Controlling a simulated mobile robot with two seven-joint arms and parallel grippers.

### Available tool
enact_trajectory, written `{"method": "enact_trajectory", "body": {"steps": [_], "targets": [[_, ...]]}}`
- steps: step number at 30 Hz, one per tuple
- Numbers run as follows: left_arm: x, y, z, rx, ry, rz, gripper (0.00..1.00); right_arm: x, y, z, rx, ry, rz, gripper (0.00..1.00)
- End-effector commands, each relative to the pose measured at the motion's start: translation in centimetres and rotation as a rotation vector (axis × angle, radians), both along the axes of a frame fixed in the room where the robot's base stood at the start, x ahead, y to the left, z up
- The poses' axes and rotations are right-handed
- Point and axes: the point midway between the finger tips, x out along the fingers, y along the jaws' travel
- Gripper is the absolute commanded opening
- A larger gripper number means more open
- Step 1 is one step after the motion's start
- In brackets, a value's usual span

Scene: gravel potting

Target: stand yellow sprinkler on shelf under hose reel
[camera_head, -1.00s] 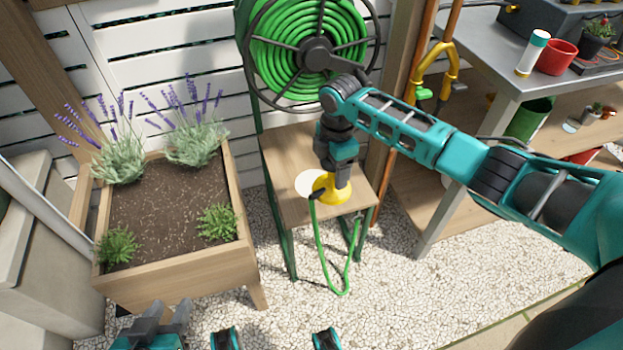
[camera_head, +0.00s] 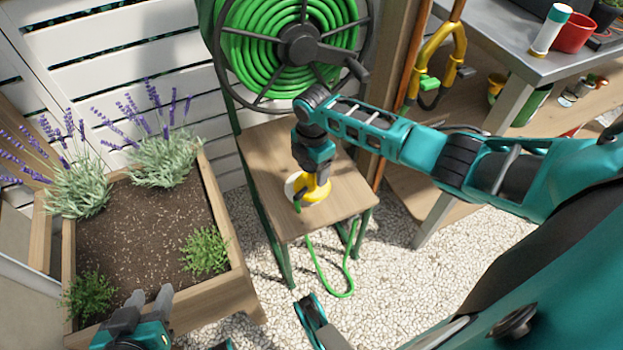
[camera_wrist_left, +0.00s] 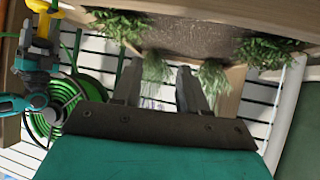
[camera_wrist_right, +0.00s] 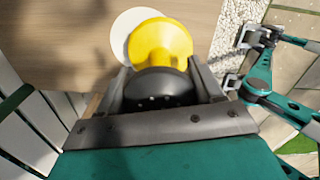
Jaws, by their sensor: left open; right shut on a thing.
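The yellow sprinkler (camera_head: 318,189) is over the wooden shelf (camera_head: 335,208) under the green hose reel (camera_head: 302,45). It overlaps the right part of a white disc (camera_head: 291,184) on the shelf; I cannot tell whether it touches the surface. My right gripper (camera_head: 313,170) points down and is shut on the sprinkler's dark part (camera_wrist_right: 158,88). In the right wrist view, the yellow part (camera_wrist_right: 160,42) is beyond the fingertips and hides some of the disc (camera_wrist_right: 124,30). My left gripper (camera_head: 151,296) is open and empty near the planter's front.
A green hose (camera_head: 330,285) loops below the shelf's front edge. A wooden planter (camera_head: 215,295) with lavender and green plants stands left. A metal table (camera_head: 500,45) with a red pot (camera_head: 573,33) is at right.

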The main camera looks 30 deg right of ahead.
Motion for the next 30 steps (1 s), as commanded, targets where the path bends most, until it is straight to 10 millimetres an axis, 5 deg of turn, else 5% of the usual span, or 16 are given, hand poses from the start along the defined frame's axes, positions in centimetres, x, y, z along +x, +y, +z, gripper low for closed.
{"method": "enact_trajectory", "body": {"steps": [8,20,21,30], "targets": [[0.3,-0.7,-1.0,-0.018,0.001,-0.002,0.43,0.0,0.0,-3.6,-0.001,0.0,0.0,0.22],[0.5,-1.0,-0.5,-0.021,-0.006,-0.009,0.43,0.1,0.0,-4.0,0.0,-0.002,0.0,0.22],[0.5,-1.0,-0.5,-0.021,-0.006,-0.009,0.43,0.0,0.0,-4.0,-0.001,-0.001,0.0,0.68],[0.5,-0.8,-0.5,-0.018,-0.006,-0.007,0.43,0.0,0.0,-4.0,-0.001,0.0,0.0,0.92]]}}
